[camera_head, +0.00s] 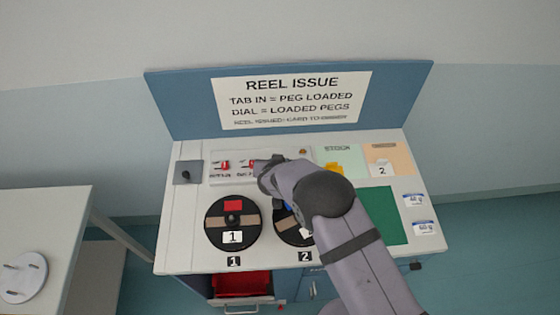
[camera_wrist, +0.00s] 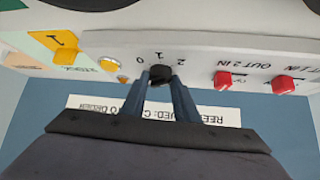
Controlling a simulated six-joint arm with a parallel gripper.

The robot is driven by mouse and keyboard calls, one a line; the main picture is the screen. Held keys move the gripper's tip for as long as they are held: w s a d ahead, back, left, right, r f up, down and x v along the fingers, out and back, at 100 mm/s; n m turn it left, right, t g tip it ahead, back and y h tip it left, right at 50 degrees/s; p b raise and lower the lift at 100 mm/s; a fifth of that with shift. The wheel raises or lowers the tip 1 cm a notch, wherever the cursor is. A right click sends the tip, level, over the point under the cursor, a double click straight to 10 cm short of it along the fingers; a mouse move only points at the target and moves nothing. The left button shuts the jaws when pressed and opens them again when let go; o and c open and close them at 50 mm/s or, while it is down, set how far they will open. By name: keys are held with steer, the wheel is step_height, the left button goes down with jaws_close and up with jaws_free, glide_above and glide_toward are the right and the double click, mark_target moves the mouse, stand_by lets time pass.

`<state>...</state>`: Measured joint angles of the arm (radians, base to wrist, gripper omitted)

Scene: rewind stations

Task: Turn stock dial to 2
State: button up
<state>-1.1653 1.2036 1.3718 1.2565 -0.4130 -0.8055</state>
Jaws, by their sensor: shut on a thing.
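The stock dial (camera_wrist: 160,71) is a small black knob on the pale panel face, with the figures 0, 1 and 2 around it. It shows in the wrist view, where the figures appear upside down. My gripper (camera_wrist: 161,80) is shut on the dial, with one blue finger on each side of it. I cannot tell which figure the dial points to. In the head view my arm hides the dial and the fingers.
Two red switches (camera_wrist: 222,79) (camera_wrist: 284,84) and an amber lamp (camera_wrist: 112,64) sit on the same panel. Reel 1 (camera_head: 216,240) and the partly hidden reel 2 (camera_head: 288,235) lie in front. A blue backboard (camera_head: 190,105) stands behind. A red-lined drawer (camera_head: 240,301) is open below.

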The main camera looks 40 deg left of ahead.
steer(key=o, duration=1.1)
steer(key=shift+c, duration=0.2)
steer(key=b+v, duration=0.2)
steer(key=v, duration=0.5)
steer(key=shift+s+r, duration=0.1)
